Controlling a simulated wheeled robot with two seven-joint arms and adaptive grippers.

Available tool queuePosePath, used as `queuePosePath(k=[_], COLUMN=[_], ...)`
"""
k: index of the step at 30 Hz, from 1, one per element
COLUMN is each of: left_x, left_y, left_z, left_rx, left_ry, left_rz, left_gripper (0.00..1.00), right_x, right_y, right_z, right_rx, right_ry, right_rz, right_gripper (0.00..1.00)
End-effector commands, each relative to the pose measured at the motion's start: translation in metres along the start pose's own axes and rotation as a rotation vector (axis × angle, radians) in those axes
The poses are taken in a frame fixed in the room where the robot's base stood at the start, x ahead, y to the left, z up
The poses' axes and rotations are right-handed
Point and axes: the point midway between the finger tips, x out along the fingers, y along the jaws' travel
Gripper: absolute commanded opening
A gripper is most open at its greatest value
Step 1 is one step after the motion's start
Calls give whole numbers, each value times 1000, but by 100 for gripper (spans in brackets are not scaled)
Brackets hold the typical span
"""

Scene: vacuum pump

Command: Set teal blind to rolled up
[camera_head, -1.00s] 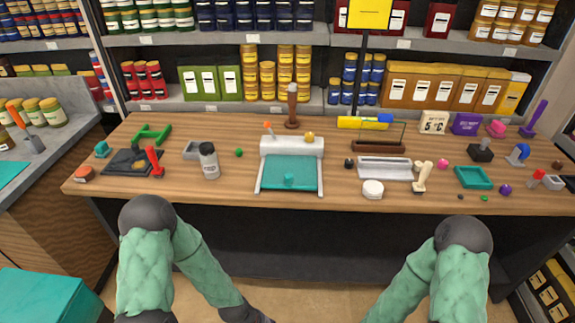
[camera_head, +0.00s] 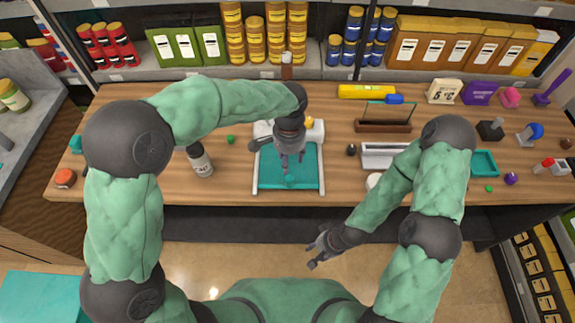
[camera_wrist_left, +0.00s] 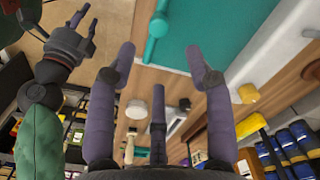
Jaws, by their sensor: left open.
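The teal blind (camera_head: 305,170) lies unrolled between two white rails on the wooden table, below a white housing (camera_head: 317,131). My left gripper (camera_head: 289,166) hangs above the blind, fingers spread and empty, pointing down close to the knob. My right gripper (camera_head: 318,254) is in front of the table, fingers apart and empty.
A grey-white bottle (camera_head: 200,160) stands left of the blind. A white round container (camera_head: 374,180) and a grey tray (camera_head: 385,155) are to its right. The table's front edge is just before the blind.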

Motion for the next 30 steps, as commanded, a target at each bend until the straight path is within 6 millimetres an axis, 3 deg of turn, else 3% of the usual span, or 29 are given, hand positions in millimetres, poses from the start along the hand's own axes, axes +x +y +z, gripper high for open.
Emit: queuePosePath(k=[15,21,30], left_x=[86,99,101], left_y=[0,0,0], left_z=[1,0,0], left_rx=[-1,-3,-2], left_ry=[-2,0,1], left_rz=[3,2,2], left_gripper=[52,52,52], right_x=[12,13,13], right_y=[4,5,5], right_z=[0,-1,-1], right_rx=[0,0,0], right_ry=[0,0,1], right_rz=[0,0,0], right_gripper=[40,40,40])
